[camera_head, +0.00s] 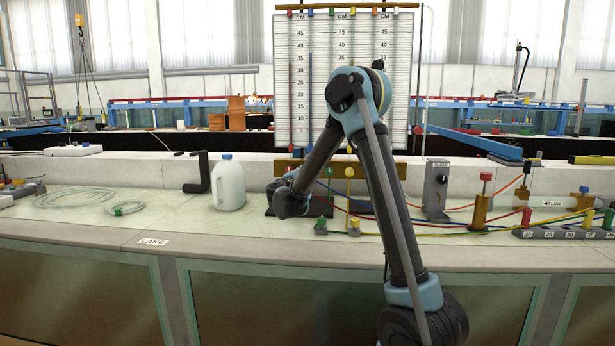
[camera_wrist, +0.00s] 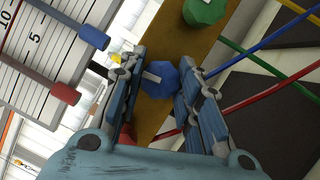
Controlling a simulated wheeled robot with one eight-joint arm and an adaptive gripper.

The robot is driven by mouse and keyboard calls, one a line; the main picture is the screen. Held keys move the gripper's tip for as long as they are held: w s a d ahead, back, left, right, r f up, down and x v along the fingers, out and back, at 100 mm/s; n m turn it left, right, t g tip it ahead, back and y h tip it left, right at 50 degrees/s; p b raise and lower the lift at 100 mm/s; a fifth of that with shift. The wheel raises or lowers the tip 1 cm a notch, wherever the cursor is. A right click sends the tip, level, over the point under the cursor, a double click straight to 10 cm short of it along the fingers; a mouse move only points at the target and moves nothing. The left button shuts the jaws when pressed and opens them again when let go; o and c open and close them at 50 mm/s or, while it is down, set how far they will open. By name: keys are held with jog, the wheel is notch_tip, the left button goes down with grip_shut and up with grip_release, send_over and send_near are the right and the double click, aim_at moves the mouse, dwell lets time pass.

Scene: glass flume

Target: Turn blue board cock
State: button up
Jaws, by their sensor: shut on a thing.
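The blue board cock (camera_wrist: 160,82) is a faceted blue knob with a pale bar mark, on the wooden rail (camera_wrist: 178,40) in the wrist view. My gripper (camera_wrist: 161,64) has one finger on each side of the blue knob and is shut on it. A green cock (camera_wrist: 205,10) sits beyond it on the same rail. Part of a red piece (camera_wrist: 127,133) shows beside the left finger. In the head view my arm hides the blue cock and the gripper's fingertips, in front of the rail (camera_head: 400,171) below the scale board (camera_head: 300,85).
A white jug (camera_head: 229,185) stands left of my arm, with coiled hose (camera_head: 75,197) farther left. A grey post (camera_head: 436,190) stands right of the board. The front ledge (camera_head: 215,243) is clear.

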jog(key=shift+d+f+m, duration=0.1)
jog(key=shift+d+m, duration=0.05)
jog(key=shift+m, duration=0.65)
jog(key=shift+g, duration=0.3)
jog(key=o, duration=1.1)
jog(key=shift+c, duration=0.2)
jog(key=v, duration=1.2)
